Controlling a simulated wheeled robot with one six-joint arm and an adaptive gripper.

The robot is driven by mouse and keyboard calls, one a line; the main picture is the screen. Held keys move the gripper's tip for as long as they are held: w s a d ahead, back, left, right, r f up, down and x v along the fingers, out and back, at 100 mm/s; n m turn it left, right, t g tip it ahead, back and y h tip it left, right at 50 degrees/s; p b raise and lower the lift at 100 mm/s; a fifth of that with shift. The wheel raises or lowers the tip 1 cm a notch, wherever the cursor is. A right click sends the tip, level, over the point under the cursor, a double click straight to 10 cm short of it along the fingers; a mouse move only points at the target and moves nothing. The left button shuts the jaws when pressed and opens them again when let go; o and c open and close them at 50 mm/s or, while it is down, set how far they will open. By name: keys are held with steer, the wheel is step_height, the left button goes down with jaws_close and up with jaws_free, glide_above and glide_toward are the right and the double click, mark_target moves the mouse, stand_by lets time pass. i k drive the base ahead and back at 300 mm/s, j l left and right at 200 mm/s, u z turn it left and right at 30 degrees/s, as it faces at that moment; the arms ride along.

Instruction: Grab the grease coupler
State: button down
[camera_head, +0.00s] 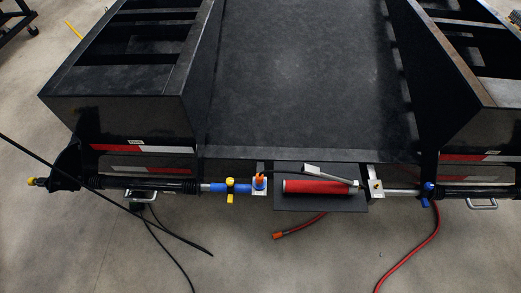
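A red cylinder like a grease gun (318,187), with a silver head at its right end and a light handle above it, lies on a dark shelf (293,203) at the trailer's front edge. A short red hose hangs below the shelf and ends in an orange tip (279,235) near the floor. This tip may be the grease coupler; it is too small to tell for sure. My gripper is not in view.
The black trailer frame (300,70) fills the upper middle. Blue and yellow fittings (230,187) and an orange-topped fitting (259,182) sit left of the shelf. A longer red hose (412,255) trails right; black cables hang left. Bare concrete floor lies in front.

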mark_target(259, 181)
steer(key=i+u, duration=0.2)
steer(key=u, duration=0.2)
steer(key=i+l+u, duration=0.15)
steer(key=u, duration=0.2)
steer(key=i+l+u, duration=0.2)
steer(key=u, duration=0.2)
